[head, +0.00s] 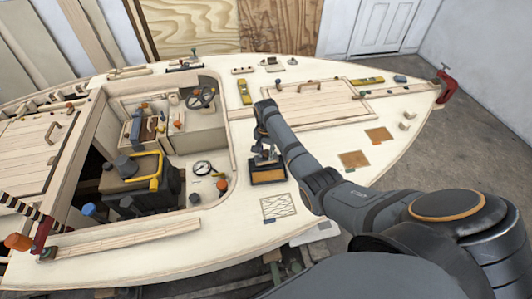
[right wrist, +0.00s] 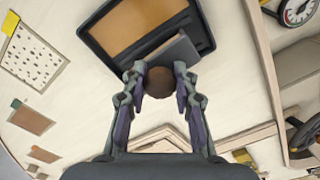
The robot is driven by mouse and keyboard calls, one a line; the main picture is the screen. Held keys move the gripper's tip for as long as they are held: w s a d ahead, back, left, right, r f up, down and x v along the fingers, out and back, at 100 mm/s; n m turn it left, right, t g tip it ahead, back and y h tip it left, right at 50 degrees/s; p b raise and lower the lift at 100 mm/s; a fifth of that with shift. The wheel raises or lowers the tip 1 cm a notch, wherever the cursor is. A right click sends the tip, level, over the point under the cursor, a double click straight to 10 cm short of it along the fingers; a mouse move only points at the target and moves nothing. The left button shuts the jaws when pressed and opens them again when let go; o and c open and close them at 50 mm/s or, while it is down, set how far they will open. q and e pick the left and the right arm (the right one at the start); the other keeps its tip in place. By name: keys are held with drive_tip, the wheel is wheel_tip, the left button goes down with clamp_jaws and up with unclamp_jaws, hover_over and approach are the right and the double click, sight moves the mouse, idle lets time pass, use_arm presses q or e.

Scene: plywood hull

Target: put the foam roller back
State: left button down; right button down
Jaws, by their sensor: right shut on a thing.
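My right gripper (head: 264,152) reaches down from above at the dark tray. In the right wrist view its fingers (right wrist: 160,84) are shut on a round brown end, seemingly the handle of the foam roller (right wrist: 172,62). The roller's grey part extends from there over the tray's inside. The dark tray (head: 268,182) has an orange-brown floor and lies on the pale deck; in the right wrist view it is at the top (right wrist: 94,42). I cannot tell whether the roller touches the tray. My left gripper is not in view.
Left of the tray are a round gauge (head: 202,168) and the open cockpit with a steering wheel (head: 201,97). A perforated sheet (head: 275,207) lies on the near deck.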

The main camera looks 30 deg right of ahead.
sight(266, 152)
drive_tip(key=shift+f, duration=0.45)
drive_tip(key=c, duration=1)
unclamp_jaws()
drive_tip(key=shift+c, duration=0.2)
drive_tip(key=shift+r, duration=0.15)
wheel_tip(266, 152, up, 13)
drive_tip(key=b, duration=0.1)
drive_tip(key=shift+f, duration=0.2)
